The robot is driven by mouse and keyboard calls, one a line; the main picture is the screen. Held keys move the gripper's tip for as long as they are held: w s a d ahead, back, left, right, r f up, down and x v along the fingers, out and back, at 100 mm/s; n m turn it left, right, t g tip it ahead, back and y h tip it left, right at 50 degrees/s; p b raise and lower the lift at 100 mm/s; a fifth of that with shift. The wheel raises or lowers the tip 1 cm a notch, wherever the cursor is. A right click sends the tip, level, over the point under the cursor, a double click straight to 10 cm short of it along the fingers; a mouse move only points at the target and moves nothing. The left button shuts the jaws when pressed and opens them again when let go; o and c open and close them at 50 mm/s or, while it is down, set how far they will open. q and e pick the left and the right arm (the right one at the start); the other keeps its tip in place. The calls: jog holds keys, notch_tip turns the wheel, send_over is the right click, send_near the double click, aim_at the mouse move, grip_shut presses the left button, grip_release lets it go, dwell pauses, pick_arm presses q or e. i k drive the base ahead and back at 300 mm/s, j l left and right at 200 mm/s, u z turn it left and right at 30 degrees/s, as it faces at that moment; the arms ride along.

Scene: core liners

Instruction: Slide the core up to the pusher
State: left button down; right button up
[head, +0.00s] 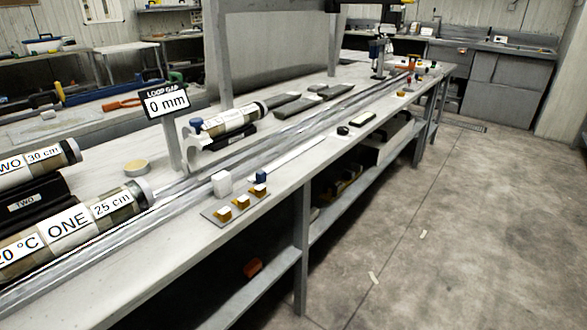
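A core (75,228) in a clear liner, labelled ONE and 25 cm, lies on the long metal rails (300,135) at the lower left, its near end cut off by the picture edge. I cannot tell which part is the pusher. Neither of my grippers shows in the head view.
A second core (35,165) labelled TWO lies behind. A sign (165,102) reads LOOP GAP 0 mm. Another labelled core (228,120) lies near a white hooked bracket (200,140). A plate (235,205) with yellow-topped parts sits at the bench's front edge. Floor at right is largely clear.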

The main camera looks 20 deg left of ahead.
aim_at(21, 253)
jog(key=j+u, duration=0.15)
jog(key=u, duration=1.6)
jog(key=i+l+u, duration=0.15)
jog(key=l, duration=0.2)
jog(key=i+l+u, duration=0.2)
jog(key=i+l, duration=0.05)
jog(key=l, duration=0.1)
